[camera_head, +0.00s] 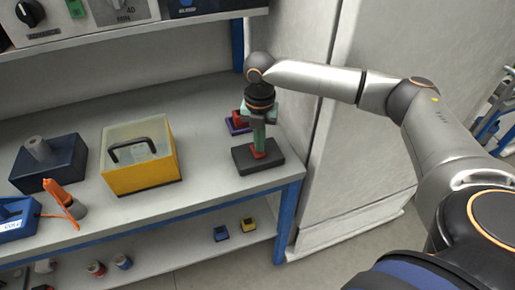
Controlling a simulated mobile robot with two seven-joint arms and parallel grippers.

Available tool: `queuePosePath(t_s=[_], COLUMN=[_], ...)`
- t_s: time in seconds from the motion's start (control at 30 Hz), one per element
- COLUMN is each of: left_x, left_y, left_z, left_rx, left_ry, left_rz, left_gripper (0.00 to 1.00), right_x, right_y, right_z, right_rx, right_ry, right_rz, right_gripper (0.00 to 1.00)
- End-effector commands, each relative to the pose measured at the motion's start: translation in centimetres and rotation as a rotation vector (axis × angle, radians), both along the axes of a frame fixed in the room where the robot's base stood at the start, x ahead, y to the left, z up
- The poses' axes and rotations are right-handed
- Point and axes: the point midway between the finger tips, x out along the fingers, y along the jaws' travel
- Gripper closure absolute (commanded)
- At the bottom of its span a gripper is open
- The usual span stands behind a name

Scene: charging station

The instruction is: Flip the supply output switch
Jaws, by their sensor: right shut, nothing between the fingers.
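My right gripper (259,128) points down at the right end of the bench, shut, with nothing visible held in it. Directly below it is a dark block (272,164) with a small red part (259,155) on top, which looks like a switch on its base. A green upright piece shows between my gripper and the red part. I cannot tell whether the gripper touches the switch, nor which way the switch is set. My left gripper is out of view.
A red and purple piece (237,124) stands close behind the block. Devices sit on the upper shelf; a grey cabinet (385,110) borders the right.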

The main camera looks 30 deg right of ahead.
Motion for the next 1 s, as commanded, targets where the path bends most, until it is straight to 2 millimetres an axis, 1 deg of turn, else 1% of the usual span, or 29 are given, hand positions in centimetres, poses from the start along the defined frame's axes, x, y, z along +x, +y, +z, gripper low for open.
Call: queuePosePath(t_s=[1.0], left_x=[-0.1], left_y=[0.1], left_z=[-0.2], left_rx=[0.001], left_ry=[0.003], left_rz=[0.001], left_gripper=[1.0], right_x=[0.0], right_y=[0.0], right_z=[-1.5], right_rx=[-0.001], right_ry=[-0.001], right_rz=[0.0], right_gripper=[1.0])
